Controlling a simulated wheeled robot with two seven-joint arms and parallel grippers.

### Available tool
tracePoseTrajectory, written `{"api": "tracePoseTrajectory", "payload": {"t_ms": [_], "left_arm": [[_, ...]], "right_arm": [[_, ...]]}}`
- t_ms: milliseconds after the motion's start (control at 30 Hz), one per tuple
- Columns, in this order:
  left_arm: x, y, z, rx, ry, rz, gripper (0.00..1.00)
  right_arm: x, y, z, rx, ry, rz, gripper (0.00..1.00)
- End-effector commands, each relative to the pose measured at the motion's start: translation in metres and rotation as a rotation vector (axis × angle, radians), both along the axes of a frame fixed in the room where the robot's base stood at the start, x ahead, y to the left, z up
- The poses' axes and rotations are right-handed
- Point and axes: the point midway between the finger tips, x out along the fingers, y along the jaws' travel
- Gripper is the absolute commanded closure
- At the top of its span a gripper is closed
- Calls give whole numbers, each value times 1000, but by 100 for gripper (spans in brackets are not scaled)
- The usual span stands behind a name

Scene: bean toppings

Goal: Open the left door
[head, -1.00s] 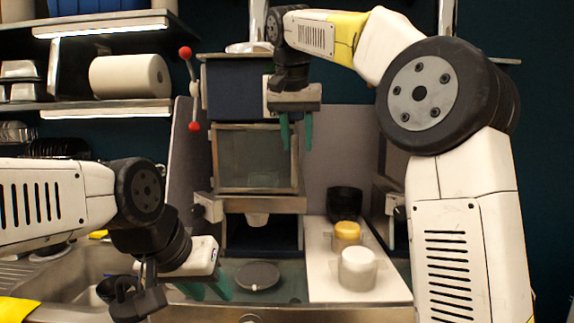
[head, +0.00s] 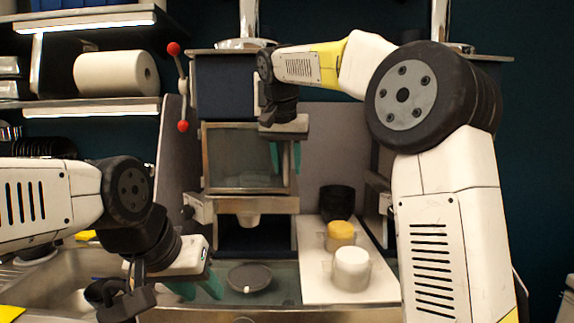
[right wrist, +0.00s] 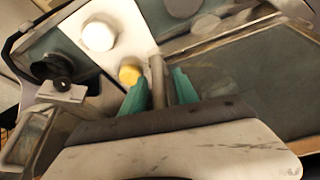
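The machine's glass-fronted door (head: 235,158) has a metal frame and looks closed in the head view. I take it for the left door. My right gripper (head: 286,157) points down at the door's right edge, with its green fingers apart. In the right wrist view its fingers (right wrist: 160,92) stand on either side of a grey upright bar (right wrist: 157,78), beside the dark glass panel (right wrist: 250,75). I cannot tell whether they touch the bar. My left gripper (head: 196,287) is open and empty, low at the left in front of the machine.
A white board (head: 318,282) right of the machine carries a white-topped container (head: 351,268), a yellow-topped one (head: 341,233) and a black cup (head: 338,202). A round grey dish (head: 249,279) lies in front. A lever with red balls (head: 178,90) stands left of the machine.

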Motion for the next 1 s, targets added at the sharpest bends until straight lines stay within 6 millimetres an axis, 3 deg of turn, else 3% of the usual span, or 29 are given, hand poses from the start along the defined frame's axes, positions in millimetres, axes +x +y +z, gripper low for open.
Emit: {"api": "tracePoseTrajectory", "payload": {"t_ms": [200, 400, 1000], "left_arm": [[0, 0, 0, 0, 0, 0, 64], [0, 0, 0, 0, 0, 0, 64], [0, 0, 0, 0, 0, 0, 64]], "right_arm": [[0, 0, 0, 0, 0, 0, 64], [0, 0, 0, 0, 0, 0, 100], [0, 0, 0, 1, -1, 0, 100]]}}
